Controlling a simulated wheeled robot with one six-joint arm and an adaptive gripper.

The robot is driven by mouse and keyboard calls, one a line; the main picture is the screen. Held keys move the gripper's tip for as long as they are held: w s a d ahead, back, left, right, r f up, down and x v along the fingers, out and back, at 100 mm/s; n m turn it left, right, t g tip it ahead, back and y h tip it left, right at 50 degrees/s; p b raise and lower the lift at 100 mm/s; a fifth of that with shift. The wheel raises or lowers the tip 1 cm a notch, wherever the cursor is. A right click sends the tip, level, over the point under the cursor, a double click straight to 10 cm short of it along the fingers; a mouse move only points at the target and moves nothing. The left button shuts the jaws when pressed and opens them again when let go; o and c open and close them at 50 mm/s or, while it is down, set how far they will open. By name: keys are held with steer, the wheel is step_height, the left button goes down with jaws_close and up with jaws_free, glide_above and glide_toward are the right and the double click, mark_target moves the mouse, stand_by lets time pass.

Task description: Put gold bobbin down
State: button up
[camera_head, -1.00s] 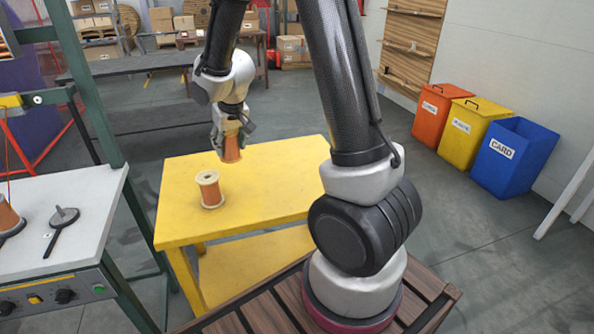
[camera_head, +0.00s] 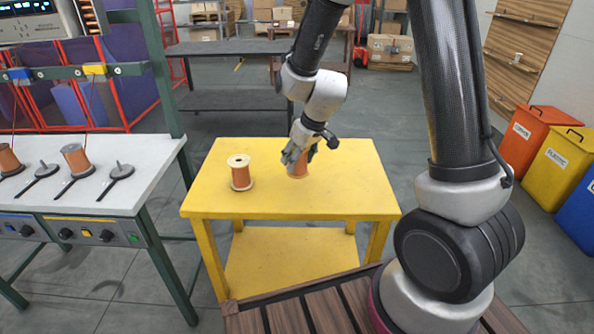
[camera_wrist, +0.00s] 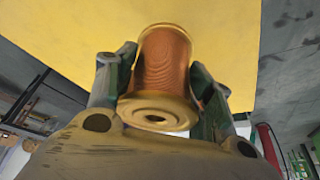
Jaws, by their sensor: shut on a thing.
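My gripper (camera_head: 299,160) is shut on a bobbin wound with copper-coloured wire (camera_head: 302,166), above the right half of the yellow table (camera_head: 335,200). In the wrist view this gold bobbin (camera_wrist: 164,62) sits between both fingers, its gold flange facing the camera. Yellow tabletop fills the view behind it. The bobbin's lower end looks at or very near the tabletop; I cannot tell whether it touches. A second bobbin (camera_head: 241,174) with cream flanges stands upright on the table, left of my gripper.
A white-topped machine bench (camera_head: 130,190) with bobbins and spindles stands at the left. A dark table (camera_head: 225,48) is behind. Orange (camera_head: 528,135), yellow (camera_head: 557,160) and blue bins stand at the right. The yellow table's front right is bare.

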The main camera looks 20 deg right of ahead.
steer(key=shift+f, duration=2.35)
steer(key=shift+f, duration=0.15)
steer(key=o, duration=1.6)
steer(key=shift+c, duration=0.2)
steer(key=v, duration=1.2)
steer(key=shift+s+d+r, duration=0.1)
steer(key=shift+r, duration=0.25)
steer(key=s+d+r+m, duration=0.1)
steer(key=s+d+r, duration=0.3)
steer(key=s, duration=0.3)
steer(key=s+d+r+m+h, duration=0.1)
steer(key=s+d+r+m, duration=0.1)
steer(key=s+d+r, duration=0.2)
steer(key=s+d+r+m+h, duration=0.1)
steer(key=s+d+r, duration=0.3)
steer(key=s, duration=0.7)
step_height(320, 180, up, 3)
steer(key=shift+s+d+f+m, duration=0.15)
steer(key=shift+d+m, duration=0.1)
steer(key=shift+m, duration=0.45)
